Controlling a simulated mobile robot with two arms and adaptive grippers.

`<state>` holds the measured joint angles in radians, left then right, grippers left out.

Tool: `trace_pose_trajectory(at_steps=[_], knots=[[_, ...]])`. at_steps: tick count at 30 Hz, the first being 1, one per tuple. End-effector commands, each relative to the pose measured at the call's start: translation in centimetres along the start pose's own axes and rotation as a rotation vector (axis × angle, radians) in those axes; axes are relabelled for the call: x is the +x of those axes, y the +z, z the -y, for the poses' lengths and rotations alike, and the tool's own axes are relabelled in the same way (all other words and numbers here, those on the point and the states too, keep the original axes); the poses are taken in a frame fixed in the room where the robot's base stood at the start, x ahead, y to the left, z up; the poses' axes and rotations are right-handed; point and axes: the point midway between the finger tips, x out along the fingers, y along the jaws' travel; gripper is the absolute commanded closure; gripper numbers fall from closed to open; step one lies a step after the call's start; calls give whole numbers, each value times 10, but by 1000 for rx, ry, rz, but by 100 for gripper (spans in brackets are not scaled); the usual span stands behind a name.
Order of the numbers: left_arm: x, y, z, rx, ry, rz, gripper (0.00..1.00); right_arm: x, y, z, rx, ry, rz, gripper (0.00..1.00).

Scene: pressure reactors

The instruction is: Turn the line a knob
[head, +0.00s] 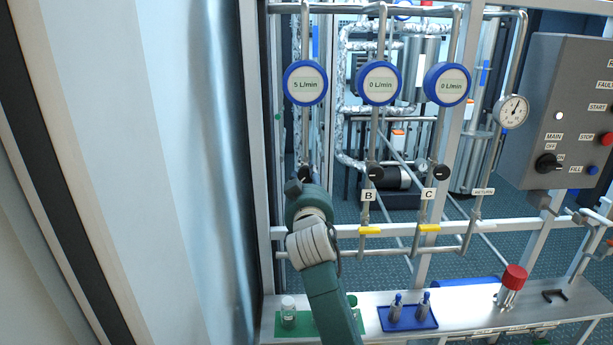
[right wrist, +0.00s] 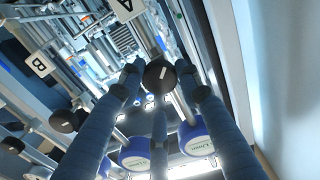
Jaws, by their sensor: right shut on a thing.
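The line A knob (right wrist: 159,73) is a round black knob with a white mark, below the label A (right wrist: 124,8) in the right wrist view. My right gripper (right wrist: 160,76) is shut on it, one finger on each side. In the head view my right gripper (head: 304,178) reaches up to the left pipe, and my wrist hides most of the knob and its label. The round blue-rimmed flow display (head: 305,84) above that line reads 5 L/min. My left gripper is not in view.
Knobs B (head: 374,171) and C (head: 440,171) stand to the right; their displays (head: 379,84) (head: 447,85) read 0 L/min. A pale frame post stands close on the left. Below is a shelf with vials (head: 288,310) and a red-capped vessel (head: 513,280). A control box (head: 570,100) is at right.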

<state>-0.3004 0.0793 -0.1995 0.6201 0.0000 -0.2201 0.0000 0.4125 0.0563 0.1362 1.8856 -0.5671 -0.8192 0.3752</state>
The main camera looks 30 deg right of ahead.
Motion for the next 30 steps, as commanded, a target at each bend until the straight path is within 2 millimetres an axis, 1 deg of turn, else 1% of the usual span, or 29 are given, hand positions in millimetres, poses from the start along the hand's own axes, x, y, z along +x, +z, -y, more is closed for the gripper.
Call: trace_pose_trajectory(at_steps=[1, 6, 7, 8, 9, 10, 17, 20, 23, 26, 30], knots=[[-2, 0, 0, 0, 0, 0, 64, 0, -5, 0, -9, 0, -9, 92], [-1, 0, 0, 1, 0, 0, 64, 0, -6, 0, -7, 0, -12, 92], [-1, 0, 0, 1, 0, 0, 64, 0, -6, 0, -7, 0, -12, 64], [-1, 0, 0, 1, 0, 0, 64, 0, -6, 0, -6, -1, -12, 58], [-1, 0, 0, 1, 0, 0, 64, 0, -6, 0, -6, -1, -12, 50], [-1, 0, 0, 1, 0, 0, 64, 0, -6, 0, -6, -1, -12, 47], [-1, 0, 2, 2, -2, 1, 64, 0, -3, 0, -6, 0, -7, 47], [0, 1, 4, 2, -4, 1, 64, -3, -2, 0, -6, -1, -6, 47], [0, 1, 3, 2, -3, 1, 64, -14, -2, 1, -5, -2, -5, 47], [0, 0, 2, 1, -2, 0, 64, -32, -2, 0, -3, -2, -5, 47], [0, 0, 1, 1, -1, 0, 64, -63, -2, 0, -3, -2, -6, 47]])
